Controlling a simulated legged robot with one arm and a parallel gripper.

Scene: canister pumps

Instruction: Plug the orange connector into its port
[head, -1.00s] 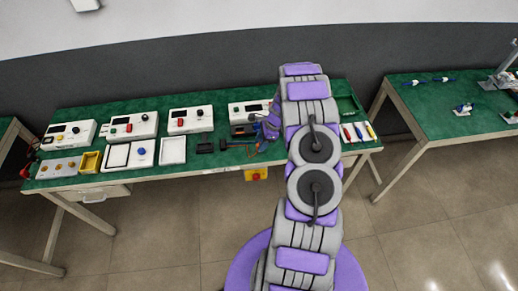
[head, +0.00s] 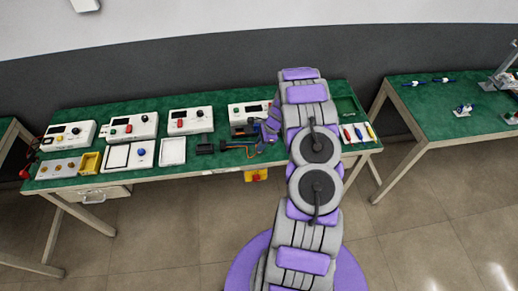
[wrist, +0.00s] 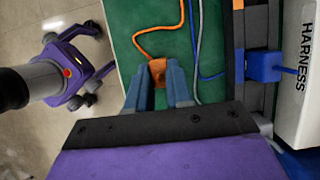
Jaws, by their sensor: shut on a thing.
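The orange connector (wrist: 157,72) is between the fingertips of my gripper (wrist: 158,80) in the wrist view, over the green bench top. My gripper is shut on it. An orange wire (wrist: 146,45) curves away from the connector toward the top of the picture. The connector is apart from this block. I cannot tell which opening is the orange port. In the head view the arm partly hides the workpiece.
A blue connector (wrist: 263,66) sits at the dark block, beside the white unit labelled HARNESS (wrist: 302,75). Grey and blue wires (wrist: 195,50) lie on the bench near the fingers. In the head view, several white control boxes (head: 190,120) stand left, and coloured tools (head: 358,132) lie right.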

